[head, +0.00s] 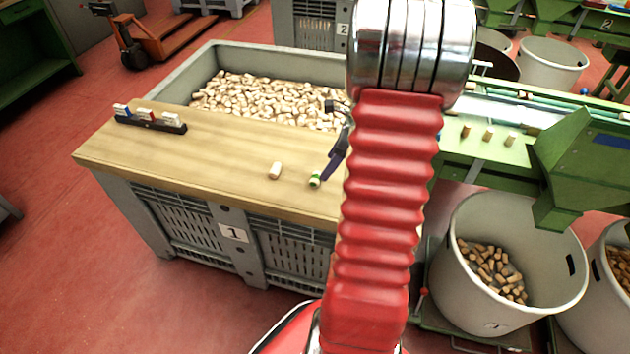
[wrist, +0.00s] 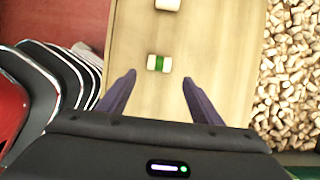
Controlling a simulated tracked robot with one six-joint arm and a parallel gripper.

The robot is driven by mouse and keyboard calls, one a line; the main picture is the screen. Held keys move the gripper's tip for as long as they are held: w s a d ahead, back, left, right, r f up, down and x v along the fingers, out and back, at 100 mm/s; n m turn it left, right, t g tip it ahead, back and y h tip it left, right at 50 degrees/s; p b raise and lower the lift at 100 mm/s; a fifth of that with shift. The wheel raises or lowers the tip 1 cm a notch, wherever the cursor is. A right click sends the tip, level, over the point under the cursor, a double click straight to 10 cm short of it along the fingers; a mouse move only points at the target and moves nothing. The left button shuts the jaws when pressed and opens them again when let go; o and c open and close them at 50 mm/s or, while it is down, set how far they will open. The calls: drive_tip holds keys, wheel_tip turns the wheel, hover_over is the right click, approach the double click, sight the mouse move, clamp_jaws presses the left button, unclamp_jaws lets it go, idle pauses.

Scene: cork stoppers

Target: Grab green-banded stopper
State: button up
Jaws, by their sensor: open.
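The green-banded stopper (head: 315,179) lies on the wooden board (head: 130,155) that rests on a grey crate. In the wrist view the stopper (wrist: 159,63) lies on its side, a pale cork with a green band around its middle. My gripper (wrist: 159,79) is open, with its two dark purple fingers apart. The stopper sits just beyond the fingertips, roughly centred between them, and nothing is held. In the head view my gripper (head: 337,160) is close beside the stopper, partly hidden behind my red arm.
A plain stopper (head: 275,171) lies left of the banded one; it also shows in the wrist view (wrist: 168,4). A dark holder (head: 150,123) with coloured-banded stoppers sits at the board's left end. The grey crate (head: 205,62) behind is full of corks.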

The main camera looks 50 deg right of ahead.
drive_tip(key=shift+x, duration=1)
drive_tip(key=shift+x, duration=2.55)
drive_tip(key=shift+a, duration=0.15)
drive_tip(key=shift+c, duration=0.7)
drive_tip(key=c, duration=1)
drive_tip(key=shift+r, duration=0.15)
wheel_tip(320, 180, up, 10)
drive_tip(key=shift+f, duration=0.1)
